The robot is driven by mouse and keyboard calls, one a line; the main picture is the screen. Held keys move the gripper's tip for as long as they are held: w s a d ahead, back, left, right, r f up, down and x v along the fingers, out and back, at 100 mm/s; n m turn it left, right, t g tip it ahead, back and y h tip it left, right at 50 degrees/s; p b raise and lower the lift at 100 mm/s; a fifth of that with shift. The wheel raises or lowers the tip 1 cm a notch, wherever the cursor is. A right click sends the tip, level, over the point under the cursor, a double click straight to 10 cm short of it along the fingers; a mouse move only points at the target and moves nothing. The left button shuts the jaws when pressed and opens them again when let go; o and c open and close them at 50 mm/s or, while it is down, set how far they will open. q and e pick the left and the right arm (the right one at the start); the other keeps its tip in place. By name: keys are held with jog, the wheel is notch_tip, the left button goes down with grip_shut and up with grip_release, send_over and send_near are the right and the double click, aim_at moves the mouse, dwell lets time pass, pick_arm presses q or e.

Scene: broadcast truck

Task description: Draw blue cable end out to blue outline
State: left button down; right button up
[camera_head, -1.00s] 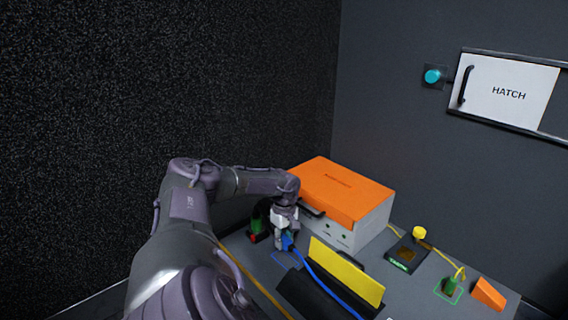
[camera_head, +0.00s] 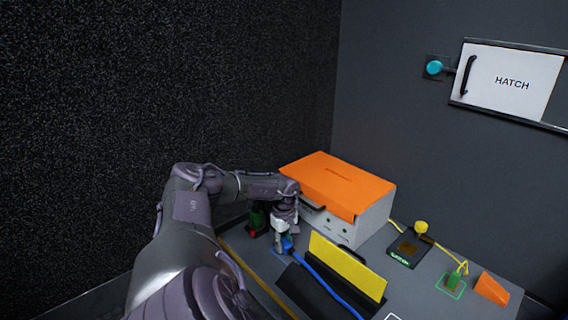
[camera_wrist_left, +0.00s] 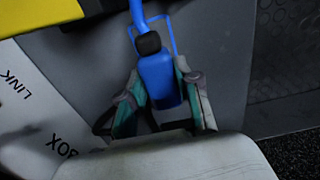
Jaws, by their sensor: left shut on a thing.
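The blue cable end (camera_head: 287,243) is a blue plug with a dark collar, its blue cable (camera_head: 330,288) running toward the lower right. My left gripper (camera_head: 281,247) is shut on it, low over the table left of the yellow panel. In the left wrist view the plug (camera_wrist_left: 158,80) lies between the two fingers (camera_wrist_left: 160,103). The thin blue outline (camera_wrist_left: 174,35) shows on the grey table beside and beyond the plug there. I cannot tell whether the plug touches the table. My right gripper is not in view.
The link box (camera_head: 350,228) with an orange lid stands behind. A yellow panel (camera_head: 347,268) on a black base is close right. A red and green item (camera_head: 256,220) is behind my gripper. A green plug (camera_head: 455,280) in a green outline and an orange wedge (camera_head: 491,289) are farther right.

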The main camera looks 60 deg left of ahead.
pick_arm(q)
jog(key=shift+f+b, duration=0.6)
jog(key=shift+f, duration=0.45)
dwell(0.4)
jog(key=c, duration=0.7)
grip_release()
notch_tip(320, 180, up, 12)
jog(key=shift+r, duration=0.1)
